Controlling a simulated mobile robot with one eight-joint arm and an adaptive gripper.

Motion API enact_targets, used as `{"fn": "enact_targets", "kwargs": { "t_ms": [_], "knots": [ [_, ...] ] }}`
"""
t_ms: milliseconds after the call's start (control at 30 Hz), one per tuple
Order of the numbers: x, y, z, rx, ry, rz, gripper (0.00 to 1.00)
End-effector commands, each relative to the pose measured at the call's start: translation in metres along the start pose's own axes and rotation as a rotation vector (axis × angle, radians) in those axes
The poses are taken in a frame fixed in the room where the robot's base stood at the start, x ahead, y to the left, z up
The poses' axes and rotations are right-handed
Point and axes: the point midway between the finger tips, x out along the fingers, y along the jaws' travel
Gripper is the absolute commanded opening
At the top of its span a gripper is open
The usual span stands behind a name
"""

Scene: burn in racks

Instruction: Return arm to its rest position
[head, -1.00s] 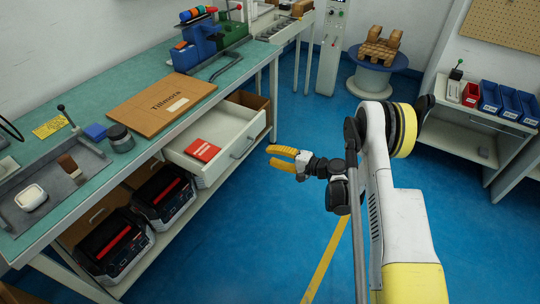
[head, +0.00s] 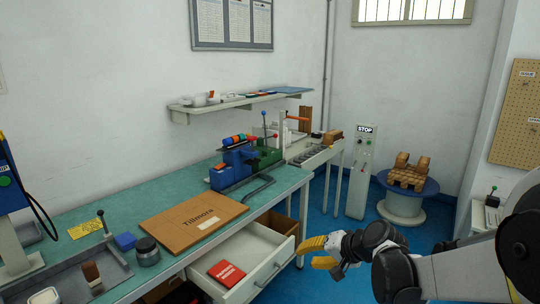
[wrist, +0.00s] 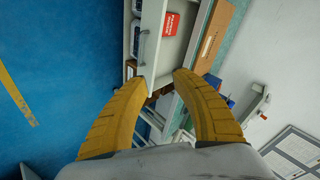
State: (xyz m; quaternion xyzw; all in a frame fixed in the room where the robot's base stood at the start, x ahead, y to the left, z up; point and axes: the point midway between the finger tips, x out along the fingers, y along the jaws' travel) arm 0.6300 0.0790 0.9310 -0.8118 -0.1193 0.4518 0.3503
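My gripper (head: 318,252) has yellow fingers and is at the lower middle right of the head view, to the right of the open drawer. In the wrist view my gripper (wrist: 160,82) shows its two fingers spread apart with nothing between them. The white drawer (head: 270,250) stands pulled out under the green bench, with a red box (head: 227,272) lying inside. The drawer (wrist: 151,40) and the red box (wrist: 171,22) also show beyond the fingers in the wrist view.
The green bench (head: 120,210) carries a wooden board (head: 194,218), a blue vise (head: 232,172) and a grey tray (head: 62,281). A grey STOP pedestal (head: 361,180) and a blue-topped spool (head: 405,204) stand behind. Blue floor (head: 322,192) shows between bench and spool.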

Motion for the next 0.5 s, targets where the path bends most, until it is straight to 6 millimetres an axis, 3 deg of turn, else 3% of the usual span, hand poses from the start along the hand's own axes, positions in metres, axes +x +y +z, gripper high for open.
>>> {"fn": "enact_targets", "kwargs": {
  "t_ms": [33, 233, 500],
  "knots": [
    [-0.021, -0.006, 0.010, -0.034, 0.003, 0.038, 0.32],
    [-0.096, -0.009, 0.053, -0.176, 0.019, 0.198, 0.32],
    [-0.182, 0.018, 0.121, -0.378, 0.043, 0.403, 0.32]
  ]
}}
